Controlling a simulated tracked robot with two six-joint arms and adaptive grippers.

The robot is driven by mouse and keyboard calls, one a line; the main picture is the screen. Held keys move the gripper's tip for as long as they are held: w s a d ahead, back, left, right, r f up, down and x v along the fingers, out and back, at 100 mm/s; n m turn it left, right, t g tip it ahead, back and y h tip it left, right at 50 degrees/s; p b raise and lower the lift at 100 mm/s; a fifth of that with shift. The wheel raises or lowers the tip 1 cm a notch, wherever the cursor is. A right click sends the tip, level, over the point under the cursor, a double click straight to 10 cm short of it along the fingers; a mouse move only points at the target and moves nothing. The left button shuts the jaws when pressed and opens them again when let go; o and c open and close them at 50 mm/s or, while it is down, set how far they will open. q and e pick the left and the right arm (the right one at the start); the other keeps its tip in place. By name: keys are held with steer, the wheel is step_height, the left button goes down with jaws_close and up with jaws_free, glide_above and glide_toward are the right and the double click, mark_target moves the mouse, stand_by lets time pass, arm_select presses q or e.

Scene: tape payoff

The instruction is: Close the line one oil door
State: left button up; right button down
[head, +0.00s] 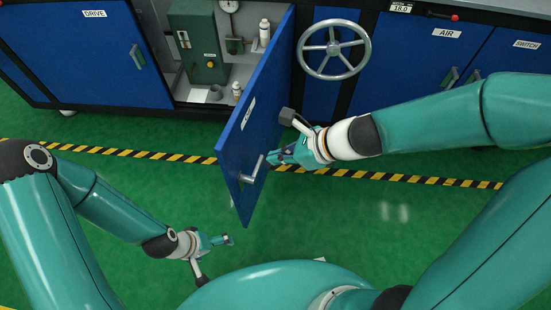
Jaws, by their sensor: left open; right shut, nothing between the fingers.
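The blue oil door (262,105) stands wide open in the head view, swung out towards me from the cabinet. It has a white label and a grey lever handle (251,170) near its free edge. My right gripper (272,157) is shut and empty, on the right side of the door close to the handle. Whether it touches the door or handle I cannot tell. My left gripper (229,240) is open, low over the green floor, to the left of the door's lower corner and apart from it.
The open compartment holds a green box (196,45), a gauge (228,6) and small white bottles (264,33). A handwheel (334,50) sticks out right of the door. The DRIVE door (95,55) and AIR door (425,65) are shut. Striped tape (110,151) crosses the clear floor.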

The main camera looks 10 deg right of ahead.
mark_target(233, 160)
steer(key=b+x, duration=0.1)
steer(key=x, duration=0.2)
steer(key=r+b+x, duration=0.1)
steer(key=x, duration=0.2)
steer(key=a+b+x, duration=0.1)
steer(key=x, duration=0.3)
steer(key=shift+w+a+r+b, duration=0.1)
steer(key=shift+w+r+b, duration=0.15)
steer(key=shift+w+b, duration=0.05)
steer(key=shift+w+a, duration=0.25)
steer(key=shift+a, duration=0.15)
